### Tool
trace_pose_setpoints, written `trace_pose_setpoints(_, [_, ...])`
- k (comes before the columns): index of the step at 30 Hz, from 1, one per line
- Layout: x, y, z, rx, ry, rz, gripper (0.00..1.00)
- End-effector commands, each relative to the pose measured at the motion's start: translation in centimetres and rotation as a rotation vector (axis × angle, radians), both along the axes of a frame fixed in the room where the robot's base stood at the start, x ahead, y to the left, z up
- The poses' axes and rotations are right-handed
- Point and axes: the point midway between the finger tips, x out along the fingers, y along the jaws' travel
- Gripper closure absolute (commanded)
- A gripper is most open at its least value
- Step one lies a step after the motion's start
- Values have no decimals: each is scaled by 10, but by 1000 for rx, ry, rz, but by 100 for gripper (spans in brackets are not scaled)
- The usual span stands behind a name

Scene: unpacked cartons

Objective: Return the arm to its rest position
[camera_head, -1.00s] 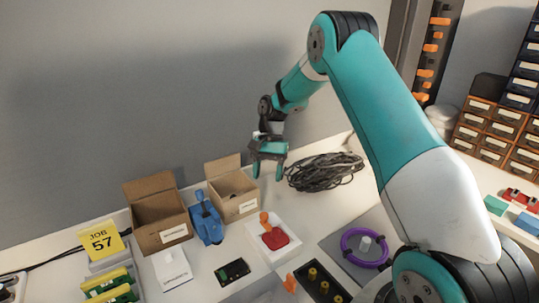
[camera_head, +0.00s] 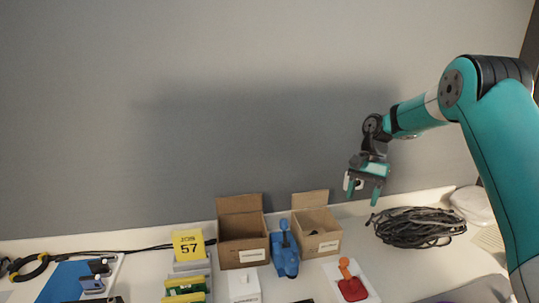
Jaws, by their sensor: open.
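My gripper (camera_head: 362,191) hangs at the end of the teal arm on the right side of the head view. Its two fingers point down and stand apart, with nothing seen between them. It is in the air, above and to the right of the right open carton (camera_head: 329,243), and up and to the left of the coil of black cable (camera_head: 419,228). The upper arm runs off the right edge of the picture.
Another open carton (camera_head: 241,253) stands left of a blue device (camera_head: 285,255). A grey wall (camera_head: 200,100) rises behind.

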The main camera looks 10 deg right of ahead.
Motion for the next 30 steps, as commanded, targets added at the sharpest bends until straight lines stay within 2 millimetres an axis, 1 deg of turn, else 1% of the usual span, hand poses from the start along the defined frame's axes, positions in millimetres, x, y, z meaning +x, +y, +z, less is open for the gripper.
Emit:
trace_pose_setpoints(2, [-3,10,9,6,-18,32,45])
trace_pose_setpoints(4, [-10,29,25,21,-53,97,45])
trace_pose_setpoints(5, [-16,40,34,29,-74,136,45])
trace_pose_setpoints(8, [-45,86,67,68,-163,306,45])
trace_pose_setpoints(9, [-61,106,80,85,-204,386,45])
trace_pose_setpoints(11, [-89,133,97,110,-265,506,45])
trace_pose_setpoints(12, [-109,149,106,127,-306,587,45])
trace_pose_setpoints(14, [-141,170,117,151,-367,706,45])
trace_pose_setpoints(15, [-164,183,123,166,-408,785,45])
trace_pose_setpoints(16, [-181,190,126,176,-436,844,45])
trace_pose_setpoints(17, [-198,197,128,186,-466,900,45])
trace_pose_setpoints(18, [-219,205,130,200,-502,971,45])
trace_pose_setpoints(21, [-265,216,129,225,-579,1123,45])
trace_pose_setpoints(24, [-297,221,125,241,-631,1229,45])
trace_pose_setpoints(27, [-314,222,121,250,-661,1288,45])
trace_pose_setpoints(30, [-318,222,120,253,-668,1303,45])
